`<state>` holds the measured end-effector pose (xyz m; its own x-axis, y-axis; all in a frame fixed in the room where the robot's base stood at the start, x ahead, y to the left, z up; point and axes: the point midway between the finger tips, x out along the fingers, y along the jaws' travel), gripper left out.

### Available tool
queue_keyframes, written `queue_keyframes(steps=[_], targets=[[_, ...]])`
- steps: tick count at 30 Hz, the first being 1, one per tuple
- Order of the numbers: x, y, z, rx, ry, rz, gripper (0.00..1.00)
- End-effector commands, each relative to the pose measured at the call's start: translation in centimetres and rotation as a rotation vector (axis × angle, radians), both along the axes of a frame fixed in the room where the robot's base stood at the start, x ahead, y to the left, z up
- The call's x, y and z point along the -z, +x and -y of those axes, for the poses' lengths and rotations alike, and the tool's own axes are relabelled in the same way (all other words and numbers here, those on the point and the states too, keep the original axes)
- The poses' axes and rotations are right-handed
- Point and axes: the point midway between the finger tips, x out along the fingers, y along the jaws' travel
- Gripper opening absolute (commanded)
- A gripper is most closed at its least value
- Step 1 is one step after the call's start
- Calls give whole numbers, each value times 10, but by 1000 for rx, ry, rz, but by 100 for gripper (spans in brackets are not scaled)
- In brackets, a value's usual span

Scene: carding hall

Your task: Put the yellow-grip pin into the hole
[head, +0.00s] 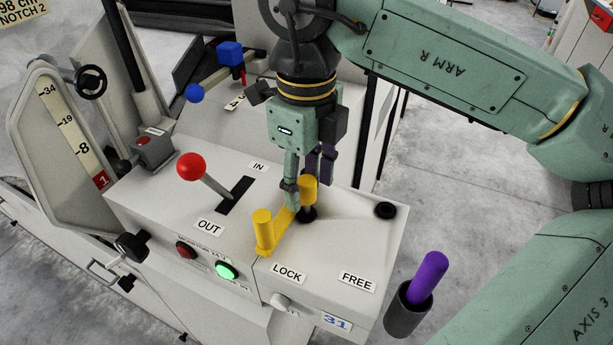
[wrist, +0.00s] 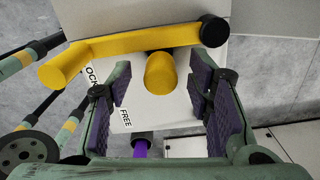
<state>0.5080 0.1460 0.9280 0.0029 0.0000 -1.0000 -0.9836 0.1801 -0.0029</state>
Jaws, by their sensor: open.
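The yellow-grip pin (head: 308,188) stands upright on the white machine top, its lower end at a black collar (head: 307,214) behind the LOCK label. I cannot tell how deep it sits. My gripper (head: 308,183) points down, open, with one finger on each side of the yellow grip. In the wrist view the yellow grip (wrist: 160,72) shows between the parted purple pads of my gripper (wrist: 158,100), with gaps on both sides. A dark round hole (head: 385,210) lies to the right, behind the FREE label.
A yellow crank arm (head: 273,237) with an upright handle stands close left of the pin. A red-knob lever (head: 191,167) rises further left. A purple-grip pin (head: 429,275) sits in a dark cup (head: 407,313) at the right front. The top between collar and hole is clear.

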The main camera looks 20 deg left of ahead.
Motion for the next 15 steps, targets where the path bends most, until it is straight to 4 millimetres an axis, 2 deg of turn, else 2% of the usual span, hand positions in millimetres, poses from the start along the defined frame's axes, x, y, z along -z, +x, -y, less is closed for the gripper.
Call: queue_keyframes(steps=[8, 11, 15], targets=[[-4, 0, 0, 1, 0, 1, 47], [-15, 0, -1, 2, 1, 1, 47], [-43, 0, -1, 1, 2, 2, 47]])
